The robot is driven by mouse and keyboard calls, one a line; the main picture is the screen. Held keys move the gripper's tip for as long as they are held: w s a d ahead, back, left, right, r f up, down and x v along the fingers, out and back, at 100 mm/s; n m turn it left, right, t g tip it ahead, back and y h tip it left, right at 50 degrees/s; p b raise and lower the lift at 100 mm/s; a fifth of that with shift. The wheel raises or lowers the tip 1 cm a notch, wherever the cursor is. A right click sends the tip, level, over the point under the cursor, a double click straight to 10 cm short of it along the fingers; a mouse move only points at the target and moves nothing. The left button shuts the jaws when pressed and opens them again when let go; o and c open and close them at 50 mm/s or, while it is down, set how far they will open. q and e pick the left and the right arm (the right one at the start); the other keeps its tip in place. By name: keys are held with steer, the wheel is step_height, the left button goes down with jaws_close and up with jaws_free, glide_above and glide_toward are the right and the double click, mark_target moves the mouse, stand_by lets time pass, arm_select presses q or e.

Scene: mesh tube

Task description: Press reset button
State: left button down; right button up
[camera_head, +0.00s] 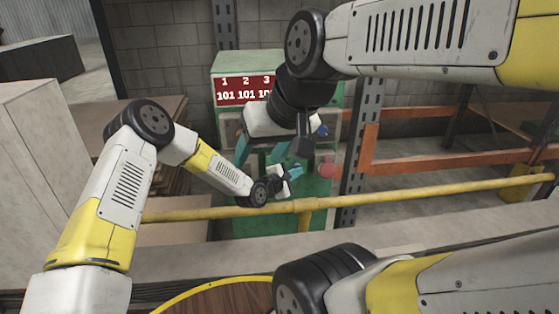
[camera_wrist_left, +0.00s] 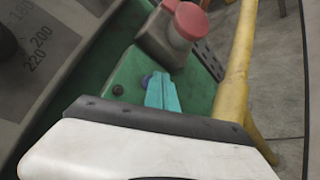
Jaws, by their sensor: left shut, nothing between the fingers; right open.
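A green machine cabinet (camera_head: 240,62) stands ahead with a red display (camera_head: 243,91) showing 1, 2, 3 above 101 readings. A red mushroom button (camera_head: 328,169) sticks out of its front; it also shows in the left wrist view (camera_wrist_left: 187,22) on a grey box. A small blue button (camera_wrist_left: 147,80) sits on the green panel, partly behind my left fingertips. No label shows which is reset. My left gripper (camera_head: 294,173) is shut and empty, its teal tips (camera_wrist_left: 160,78) at the blue button; contact cannot be told. My right gripper (camera_head: 268,160) is open and empty before the cabinet.
A yellow rail (camera_head: 400,194) runs across in front of the cabinet. An orange rack beam (camera_head: 450,160) is at right. A grey dial plate (camera_wrist_left: 45,60) with numbers shows in the left wrist view. A round wooden top (camera_head: 225,300) with yellow rim lies nearest.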

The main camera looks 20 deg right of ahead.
arm_select(q)
steer(key=shift+w, duration=0.3)
steer(key=shift+s, duration=0.15)
steer(key=shift+s+a, duration=0.1)
steer(key=shift+s, duration=0.15)
stand_by(0.3)
steer(key=s+a, duration=0.1)
steer(key=s, duration=0.5)
steer(key=shift+a, duration=0.2)
stand_by(0.6)
